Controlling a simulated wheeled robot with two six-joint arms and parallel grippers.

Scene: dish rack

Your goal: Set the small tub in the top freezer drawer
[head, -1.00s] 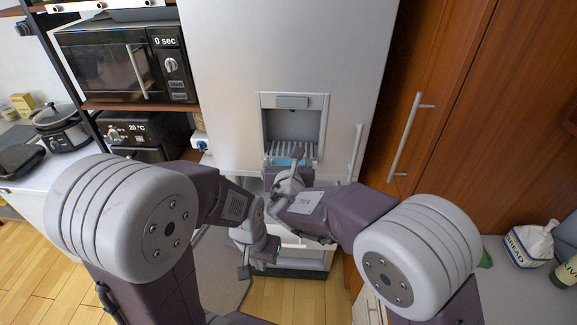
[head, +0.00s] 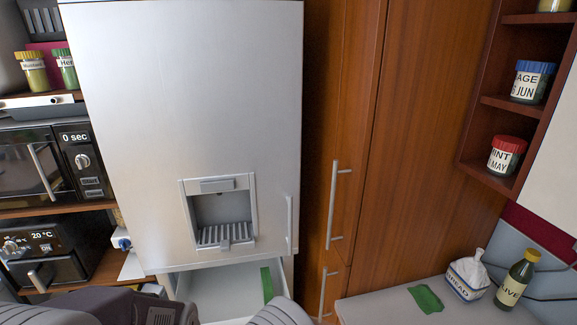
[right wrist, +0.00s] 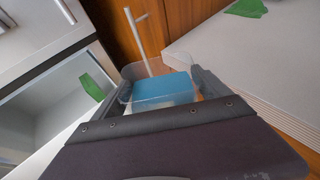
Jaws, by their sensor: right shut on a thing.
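The small tub (right wrist: 160,92) has a blue lid and clear sides. My right gripper (right wrist: 164,80) is shut on it, with a finger on either side, in the right wrist view. The open white freezer drawer (head: 215,290) shows low under the fridge's dispenser in the head view. It also shows at the left of the right wrist view (right wrist: 45,105), where the held tub appears to the right of it, apart. A green item lies at the drawer's right side (head: 267,284). My left gripper is out of view.
The tall steel fridge (head: 190,90) stands above the drawer. A wooden cabinet (head: 400,150) with bar handles is to its right.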

